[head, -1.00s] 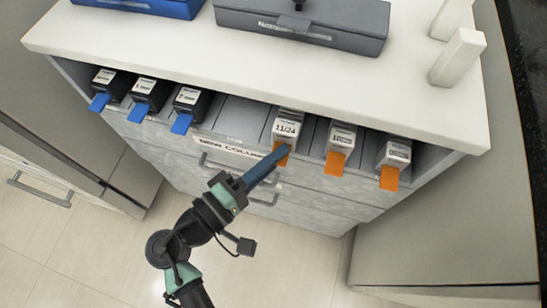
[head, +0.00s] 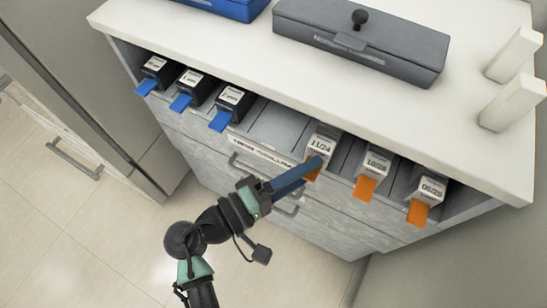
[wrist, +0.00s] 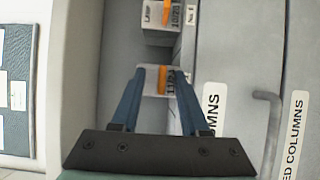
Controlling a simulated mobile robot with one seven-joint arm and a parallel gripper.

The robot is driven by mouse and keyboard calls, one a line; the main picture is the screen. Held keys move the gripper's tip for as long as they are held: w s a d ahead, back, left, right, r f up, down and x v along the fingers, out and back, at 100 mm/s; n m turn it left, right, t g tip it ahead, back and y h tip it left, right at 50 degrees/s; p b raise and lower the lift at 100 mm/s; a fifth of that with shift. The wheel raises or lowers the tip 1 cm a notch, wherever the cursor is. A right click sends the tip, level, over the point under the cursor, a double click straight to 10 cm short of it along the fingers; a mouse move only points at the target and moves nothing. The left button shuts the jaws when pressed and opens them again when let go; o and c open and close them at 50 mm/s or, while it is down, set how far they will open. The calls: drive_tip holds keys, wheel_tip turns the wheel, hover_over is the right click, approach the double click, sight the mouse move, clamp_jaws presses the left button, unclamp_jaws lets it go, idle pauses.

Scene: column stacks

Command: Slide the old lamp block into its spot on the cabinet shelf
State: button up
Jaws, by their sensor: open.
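Three pale blocks with orange tabs sit in the right part of the cabinet shelf (head: 271,122). The one marked 11/24 (head: 322,141) is leftmost, in line with the 10/23 block (head: 376,163) and the rightmost block (head: 431,189). In the wrist view, the 10/23 block (wrist: 150,16) carries a label that seems to read LAMP. My gripper (head: 316,166) is at the front of the 11/24 block. In the wrist view my gripper (wrist: 161,74) is open, with one finger either side of its orange tab (wrist: 162,80). Finger contact is unclear.
Three black blocks with blue tabs (head: 192,80) sit at the shelf's left. Empty lanes lie between them and the 11/24 block. A grey lidded box (head: 360,45), a blue box (head: 228,8) and white posts (head: 512,103) stand on top. Drawer handles (head: 262,170) stick out below.

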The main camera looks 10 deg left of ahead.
drive_tip(key=shift+a, duration=0.1)
drive_tip(key=p+v, duration=0.1)
drive_tip(key=v, duration=1.1)
drive_tip(key=shift+s+a, duration=0.3)
